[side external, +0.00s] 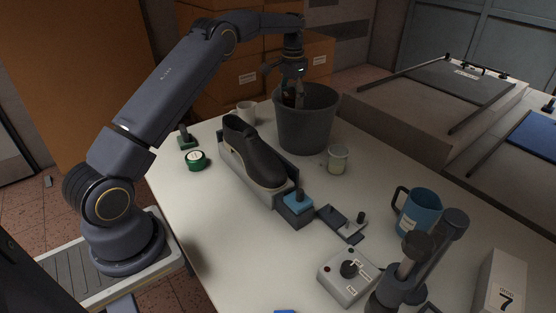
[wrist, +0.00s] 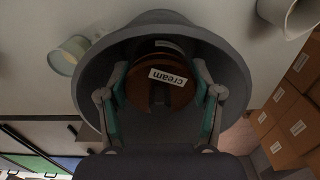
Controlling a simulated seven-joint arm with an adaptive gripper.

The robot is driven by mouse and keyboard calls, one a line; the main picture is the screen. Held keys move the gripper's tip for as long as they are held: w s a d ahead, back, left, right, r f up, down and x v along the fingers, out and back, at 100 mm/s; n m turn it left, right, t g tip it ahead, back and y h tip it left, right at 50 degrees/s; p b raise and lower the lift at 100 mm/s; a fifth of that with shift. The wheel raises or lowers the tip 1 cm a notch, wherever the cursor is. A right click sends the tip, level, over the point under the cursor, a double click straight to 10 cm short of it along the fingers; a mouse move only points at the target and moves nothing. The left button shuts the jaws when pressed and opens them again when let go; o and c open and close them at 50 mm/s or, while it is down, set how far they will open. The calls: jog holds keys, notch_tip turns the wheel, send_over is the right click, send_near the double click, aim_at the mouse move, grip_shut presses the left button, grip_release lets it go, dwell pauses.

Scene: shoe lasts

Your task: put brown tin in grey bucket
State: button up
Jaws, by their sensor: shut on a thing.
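The brown tin (wrist: 140,92) carries a white label reading "cream" and sits between my fingers in the wrist view. My gripper (wrist: 160,88) is shut on it, one finger at each side. The grey bucket (side external: 303,130) stands upright at the back of the table. In the side view my gripper (side external: 292,92) points down at the bucket's mouth, with its fingertips and the tin partly hidden by the near rim. In the wrist view the bucket's rim (wrist: 88,65) surrounds the tin. Whether the tin touches the bucket is unclear.
A dark shoe (side external: 255,155) on a grey stand is left of the bucket, with a green tin (side external: 196,162) and white mug (side external: 246,113) nearby. A glass jar (side external: 337,160) stands close to the bucket's right. A blue mug (side external: 420,214) and control box (side external: 345,280) are nearer the front.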

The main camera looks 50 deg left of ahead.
jog(key=shift+f, duration=1.9)
jog(key=shift+f, duration=0.15)
jog(key=shift+f, duration=0.4)
jog(key=shift+f, duration=0.1)
jog(key=o, duration=1.7)
jog(key=shift+c, duration=0.2)
